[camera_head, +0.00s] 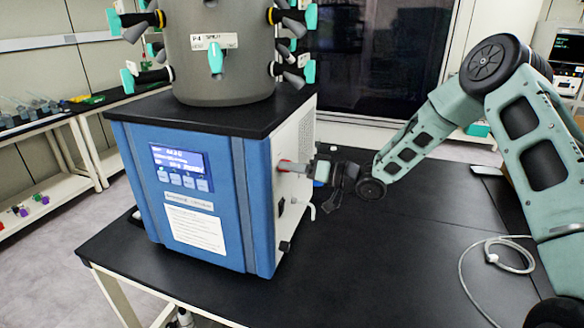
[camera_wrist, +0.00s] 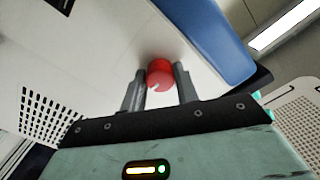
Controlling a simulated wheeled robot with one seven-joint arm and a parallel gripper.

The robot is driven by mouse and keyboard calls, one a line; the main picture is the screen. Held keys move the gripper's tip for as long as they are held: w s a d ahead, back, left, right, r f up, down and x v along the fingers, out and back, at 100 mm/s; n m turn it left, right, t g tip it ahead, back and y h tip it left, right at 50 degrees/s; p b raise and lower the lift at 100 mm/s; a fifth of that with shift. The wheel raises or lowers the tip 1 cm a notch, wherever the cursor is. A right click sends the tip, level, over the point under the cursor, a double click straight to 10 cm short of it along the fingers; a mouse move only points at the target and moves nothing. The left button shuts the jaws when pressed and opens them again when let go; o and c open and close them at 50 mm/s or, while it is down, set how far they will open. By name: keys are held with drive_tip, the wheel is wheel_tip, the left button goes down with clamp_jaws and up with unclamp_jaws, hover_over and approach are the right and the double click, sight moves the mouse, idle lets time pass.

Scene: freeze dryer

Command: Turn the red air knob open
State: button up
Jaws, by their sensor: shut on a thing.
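The red air knob (camera_wrist: 160,74) is round and sits on the white side panel of the freeze dryer. In the wrist view it lies between my two fingertips, which close on it from both sides. In the head view only a bit of red (camera_head: 285,165) shows at the panel, the rest hidden by my gripper (camera_head: 300,168). My gripper reaches in from the right. The blue-fronted freeze dryer (camera_head: 222,215) stands on the black bench. How far the knob is turned cannot be told.
A grey chamber (camera_head: 222,75) with teal-handled valves stands on top of the dryer. Small fittings and a white spout (camera_head: 311,210) stick out below the knob. A white cable (camera_head: 462,265) lies at right on the black bench (camera_head: 385,265), whose middle is clear.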

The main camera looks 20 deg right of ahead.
drive_tip(key=shift+d, duration=0.1)
drive_tip(key=o, duration=1)
drive_tip(key=shift+c, duration=0.2)
drive_tip(key=b+v, duration=0.5)
drive_tip(key=v, duration=1.2)
drive_tip(key=shift+s+b, duration=0.15)
drive_tip(key=shift+b, duration=0.2)
drive_tip(key=shift+d, duration=0.1)
